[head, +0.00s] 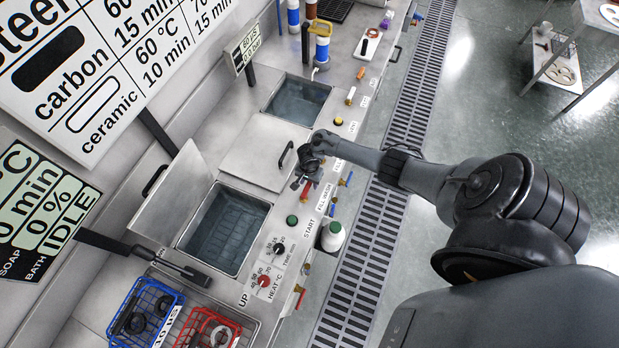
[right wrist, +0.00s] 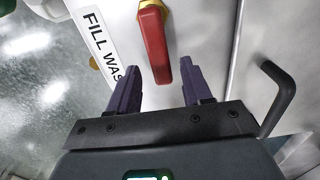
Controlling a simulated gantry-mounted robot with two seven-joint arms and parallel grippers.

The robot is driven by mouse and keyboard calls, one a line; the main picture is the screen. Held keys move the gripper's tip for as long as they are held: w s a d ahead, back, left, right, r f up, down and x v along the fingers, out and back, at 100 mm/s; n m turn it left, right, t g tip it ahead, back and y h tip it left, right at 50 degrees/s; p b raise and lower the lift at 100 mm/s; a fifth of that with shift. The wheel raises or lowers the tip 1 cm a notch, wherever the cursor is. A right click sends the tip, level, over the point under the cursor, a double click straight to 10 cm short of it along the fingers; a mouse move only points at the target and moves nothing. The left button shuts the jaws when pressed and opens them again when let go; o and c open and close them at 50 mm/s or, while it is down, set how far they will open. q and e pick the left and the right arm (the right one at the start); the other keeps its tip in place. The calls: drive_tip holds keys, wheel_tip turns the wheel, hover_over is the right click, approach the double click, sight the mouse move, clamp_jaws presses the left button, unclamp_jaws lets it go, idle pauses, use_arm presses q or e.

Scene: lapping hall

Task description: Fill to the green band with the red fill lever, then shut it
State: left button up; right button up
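The red fill lever (right wrist: 154,45) hangs from a yellow fitting beside the FILL WASH label (right wrist: 102,45) in the right wrist view. My right gripper (right wrist: 160,72) is open, with its two dark fingers on either side of the lever's lower end; the frames do not show contact. In the head view my right gripper (head: 305,181) is over the bench edge and hides most of the lever. The open wash tank (head: 259,215) has a dark grey-blue interior; I cannot make out a green band or a clear liquid level. My left gripper is not in view.
A raised lid (head: 172,195) stands left of the tank, and a closed lid (head: 262,152) lies behind it. A green button (head: 292,219), knobs (head: 264,281) and a white bottle (head: 333,237) are nearby. Blue (head: 146,310) and red (head: 211,325) baskets sit at the front.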

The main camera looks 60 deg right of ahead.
sight(309, 184)
drive_tip(key=shift+r, duration=0.1)
wheel_tip(309, 184, up, 11)
drive_tip(key=p, duration=0.4)
drive_tip(key=shift+f, duration=0.2)
idle(0.4)
